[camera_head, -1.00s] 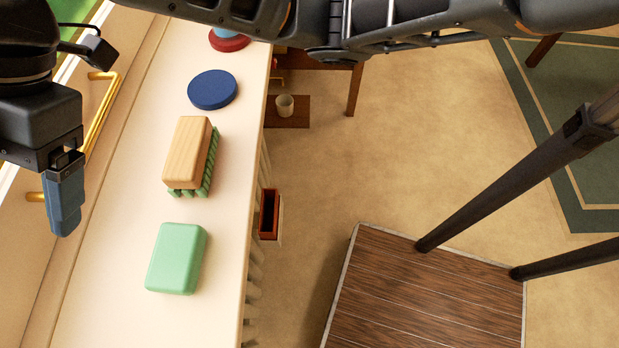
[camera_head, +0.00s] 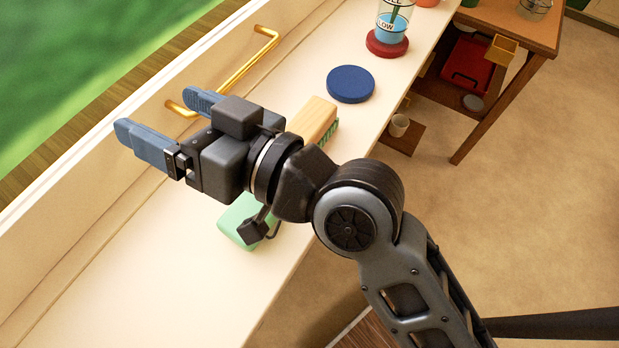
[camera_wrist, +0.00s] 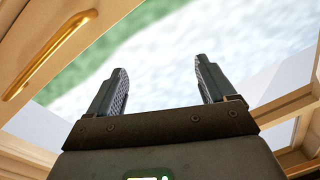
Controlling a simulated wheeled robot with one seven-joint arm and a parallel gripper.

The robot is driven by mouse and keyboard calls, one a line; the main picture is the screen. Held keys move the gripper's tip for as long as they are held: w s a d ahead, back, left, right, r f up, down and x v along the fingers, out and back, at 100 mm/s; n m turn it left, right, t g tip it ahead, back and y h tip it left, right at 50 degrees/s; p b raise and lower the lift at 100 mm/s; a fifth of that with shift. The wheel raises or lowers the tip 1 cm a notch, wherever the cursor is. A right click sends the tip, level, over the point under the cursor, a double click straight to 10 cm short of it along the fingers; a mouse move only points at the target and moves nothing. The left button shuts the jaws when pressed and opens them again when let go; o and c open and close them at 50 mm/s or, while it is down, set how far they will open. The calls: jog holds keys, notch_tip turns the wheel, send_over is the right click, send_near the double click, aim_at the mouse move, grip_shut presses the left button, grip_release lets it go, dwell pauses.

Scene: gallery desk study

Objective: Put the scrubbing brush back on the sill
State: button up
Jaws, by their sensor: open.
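The scrubbing brush (camera_head: 317,117), a pale wooden block with green bristles, lies bristles down on the long cream sill (camera_head: 150,265) in the head view. My wrist hides its near part. My gripper (camera_head: 160,113) is open, with its two blue-grey fingers apart and nothing between them. It is to the left of the brush, above the window side of the sill, and points away from the brush. In the wrist view, the open fingers (camera_wrist: 160,68) face a blurred green and white outdoor view, and the brush does not show.
A green block (camera_head: 236,222) lies on the sill, partly behind my wrist. A blue disc (camera_head: 351,84) and a beaker (camera_head: 393,22) on a red disc (camera_head: 387,43) stand farther along. A brass handle (camera_head: 265,55) is on the window frame. The near sill is clear.

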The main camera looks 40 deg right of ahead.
jog(key=s+d+f+m+h, duration=0.1)
jog(key=s+f, duration=0.1)
jog(key=s, duration=0.1)
jog(key=s+d+f+m+h, duration=0.1)
jog(key=s+d+f+h, duration=0.1)
jog(key=f, duration=0.1)
jog(key=s+d+f+m+h, duration=0.1)
jog(key=s+d+f, duration=0.1)
jog(key=s, duration=0.1)
jog(key=shift+s+d+f+h, duration=0.15)
jog(key=shift+s+f+h, duration=0.15)
jog(key=s+d+f+n+g+h, duration=0.1)
jog(key=s+d, duration=0.4)
jog(key=s, duration=0.4)
jog(key=s+d+f+n+g+h, duration=0.1)
jog(key=s+d, duration=0.4)
jog(key=s, duration=0.5)
jog(key=shift+s+d+f+n+h, duration=0.3)
jog(key=shift+d+n, duration=0.05)
jog(key=shift+n, duration=0.05)
